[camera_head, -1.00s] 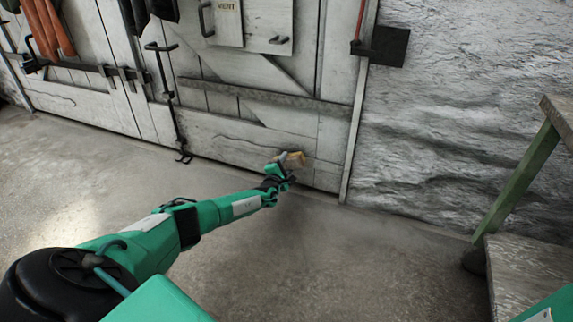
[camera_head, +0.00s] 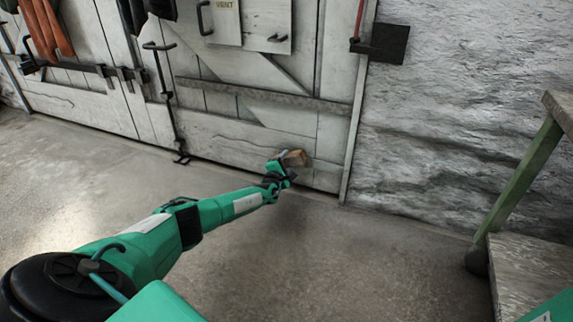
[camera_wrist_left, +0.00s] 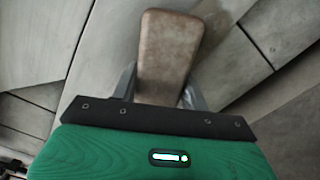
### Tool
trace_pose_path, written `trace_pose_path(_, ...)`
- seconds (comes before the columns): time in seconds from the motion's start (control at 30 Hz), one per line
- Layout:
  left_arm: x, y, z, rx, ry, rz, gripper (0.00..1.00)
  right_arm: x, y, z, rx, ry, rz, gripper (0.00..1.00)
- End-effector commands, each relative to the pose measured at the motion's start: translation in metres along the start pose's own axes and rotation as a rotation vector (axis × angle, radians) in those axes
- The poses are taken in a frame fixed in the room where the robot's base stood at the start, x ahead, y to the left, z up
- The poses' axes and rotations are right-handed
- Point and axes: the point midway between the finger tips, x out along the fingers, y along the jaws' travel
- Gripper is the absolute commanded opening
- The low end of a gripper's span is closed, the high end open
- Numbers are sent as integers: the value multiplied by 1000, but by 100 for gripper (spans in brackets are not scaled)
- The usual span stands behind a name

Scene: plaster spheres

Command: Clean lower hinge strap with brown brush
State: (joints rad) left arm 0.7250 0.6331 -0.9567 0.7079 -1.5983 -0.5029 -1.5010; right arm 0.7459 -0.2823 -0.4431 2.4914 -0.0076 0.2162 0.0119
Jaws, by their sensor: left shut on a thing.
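The lower hinge strap (camera_head: 262,96) is a long, grey, weathered bar across the lower part of the white plank door. My left gripper (camera_head: 284,163) is shut on the brown brush (camera_head: 297,158). It holds the brush near the bottom right of the door, below the strap and apart from it in the picture. In the left wrist view the brush (camera_wrist_left: 165,55) sticks out between the grey fingers (camera_wrist_left: 160,90), its brown back toward the camera. The bristles are hidden, and I cannot tell whether they touch the door. My right gripper is not in view.
A dark plate (camera_head: 389,44) sits by the rough stone wall. A bench with a green leg (camera_head: 520,180) stands at right. The concrete floor (camera_head: 350,260) between is clear.

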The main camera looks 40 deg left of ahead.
Motion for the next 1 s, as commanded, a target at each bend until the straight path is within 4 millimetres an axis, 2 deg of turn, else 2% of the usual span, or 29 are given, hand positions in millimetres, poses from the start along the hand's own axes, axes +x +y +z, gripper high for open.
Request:
trace_pose_path(0.27, 2, 0, -2, 0, 0, 0, 20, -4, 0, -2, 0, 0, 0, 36)
trace_pose_path(0.7, 2, -1, -21, 0, 0, 1, 20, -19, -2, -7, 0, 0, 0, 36)
trace_pose_path(1.0, 3, 1, -21, 0, 0, 0, 20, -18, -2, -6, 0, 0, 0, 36)
